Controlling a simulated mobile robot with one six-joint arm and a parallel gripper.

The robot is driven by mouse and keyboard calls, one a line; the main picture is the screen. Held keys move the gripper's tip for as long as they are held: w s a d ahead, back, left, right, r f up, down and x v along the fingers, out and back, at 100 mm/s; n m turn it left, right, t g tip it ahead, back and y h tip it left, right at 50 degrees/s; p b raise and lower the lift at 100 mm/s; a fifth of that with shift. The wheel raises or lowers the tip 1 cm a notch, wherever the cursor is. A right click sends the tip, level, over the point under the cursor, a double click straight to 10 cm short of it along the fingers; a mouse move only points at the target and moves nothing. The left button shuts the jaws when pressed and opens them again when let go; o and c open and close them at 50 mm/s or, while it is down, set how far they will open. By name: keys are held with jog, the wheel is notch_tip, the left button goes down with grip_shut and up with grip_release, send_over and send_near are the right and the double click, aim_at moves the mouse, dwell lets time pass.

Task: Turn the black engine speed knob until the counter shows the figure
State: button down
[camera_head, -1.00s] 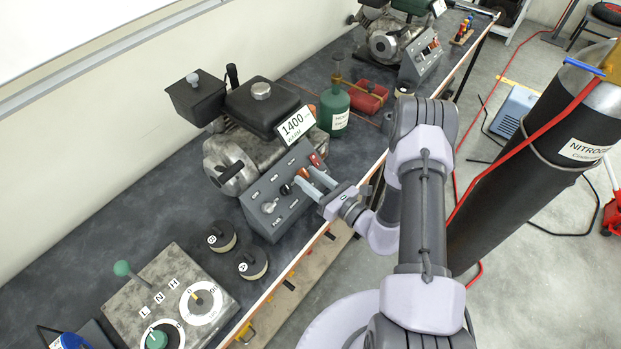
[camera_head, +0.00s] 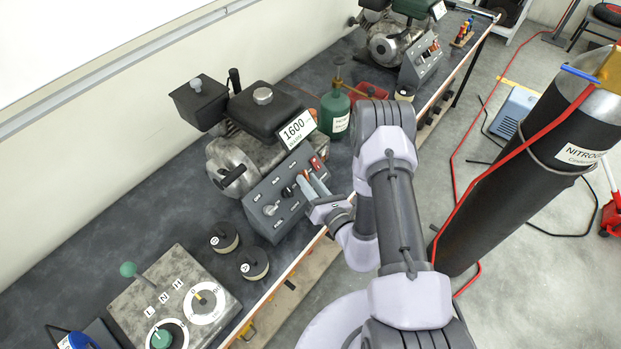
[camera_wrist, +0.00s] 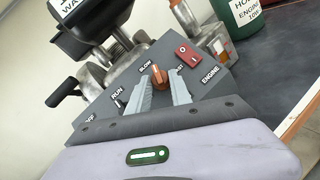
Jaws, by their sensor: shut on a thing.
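The counter (camera_head: 297,130) on the near engine reads 1600 in the head view. Below it is a grey control panel (camera_head: 262,222). In the wrist view, the engine speed knob (camera_wrist: 159,76) sits between the SLOW and FAST labels. The part I see looks orange-brown rather than black. My gripper (camera_wrist: 160,88) has its two grey fingers on either side of this knob, closed on it. In the head view my gripper (camera_head: 303,183) reaches the panel from the right, and its fingers partly cover the knob. A black round part (camera_head: 287,192) shows just left of the fingers.
A red switch (camera_wrist: 187,54) sits close to the right finger. A silver key-like knob (camera_head: 270,209) is on the panel's left. A green bottle (camera_head: 334,112) stands behind the panel. Two black-topped weights (camera_head: 253,264) and a lever box (camera_head: 140,300) stand at front left.

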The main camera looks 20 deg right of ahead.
jog(key=m+h+p, duration=0.1)
jog(key=m+p, duration=0.1)
jog(key=m+h+p, duration=0.1)
jog(key=shift+a+r+m+h, duration=0.3)
jog(key=shift+m, duration=0.1)
jog(key=shift+m+g+h+p, duration=0.4)
jog(key=shift+m+h+p, duration=0.4)
jog(key=shift+m+p, duration=0.15)
jog(key=shift+f+m, duration=0.1)
jog(key=shift+m, duration=0.25)
jog(key=c, duration=1.2)
grip_release()
jog(key=shift+a, duration=0.1)
